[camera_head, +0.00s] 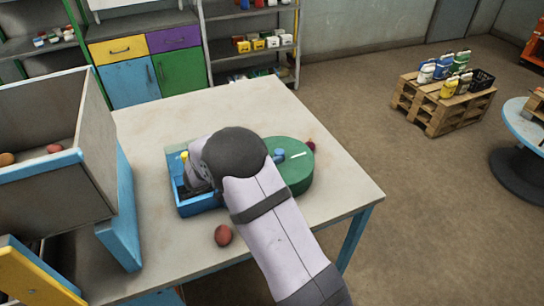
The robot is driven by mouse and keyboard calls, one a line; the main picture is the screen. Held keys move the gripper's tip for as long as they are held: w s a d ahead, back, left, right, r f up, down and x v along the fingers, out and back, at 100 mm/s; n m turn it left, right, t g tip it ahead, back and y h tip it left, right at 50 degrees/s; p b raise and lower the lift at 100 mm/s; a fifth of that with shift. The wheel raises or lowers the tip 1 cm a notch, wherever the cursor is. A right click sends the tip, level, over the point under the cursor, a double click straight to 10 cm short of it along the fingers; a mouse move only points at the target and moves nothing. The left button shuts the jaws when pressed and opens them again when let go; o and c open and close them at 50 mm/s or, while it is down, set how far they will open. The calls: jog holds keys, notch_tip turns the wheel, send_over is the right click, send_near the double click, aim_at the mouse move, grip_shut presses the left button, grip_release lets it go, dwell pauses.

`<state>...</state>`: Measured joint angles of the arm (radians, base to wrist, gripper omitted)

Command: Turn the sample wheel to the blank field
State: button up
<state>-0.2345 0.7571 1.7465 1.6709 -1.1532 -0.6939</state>
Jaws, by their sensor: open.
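The likely sample wheel is a green round body (299,176) on the table, right of my arm. A small blue part (279,155) and a pale mark show on its top. My arm covers its left side, and I cannot make out any fields on it. My gripper (187,186) is left of the wheel, over a blue tray (197,207). Its fingers are mostly hidden behind my own wrist, and nothing is visibly held. A small yellow thing shows at the tray's back left.
The pale table (335,198) is clear at the back and right. A reddish round object (223,235) lies near the front, and a dark red one (311,145) lies behind the wheel. A large grey bin with blue edges (98,136) stands at left.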

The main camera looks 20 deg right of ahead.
jog(key=shift+s+a+r, duration=0.15)
jog(key=shift+a, duration=0.05)
jog(key=w+d+r+n+t+y, duration=0.1)
jog(key=w+d+r+n+t, duration=0.4)
jog(key=d, duration=0.4)
jog(key=s+a+f+n+t+y, duration=0.1)
jog(key=s+n+y, duration=0.1)
jog(key=s+y, duration=0.1)
jog(key=s+a+f+n+t+y, duration=0.1)
jog(key=s+f+n+y, duration=0.1)
jog(key=s+y, duration=0.1)
jog(key=s+a+f+n+y+p, duration=0.1)
jog(key=s+f+n+y, duration=0.1)
jog(key=y, duration=0.1)
jog(key=shift+s+a+f+n+t+y, duration=0.1)
jog(key=shift+s+a+n+t+y, duration=0.2)
jog(key=shift+s+t+y, duration=0.1)
jog(key=shift+w, duration=0.15)
jog(key=shift+p+x, duration=1.25)
jog(key=shift+x, duration=2.35)
jog(key=shift+c, duration=0.4)
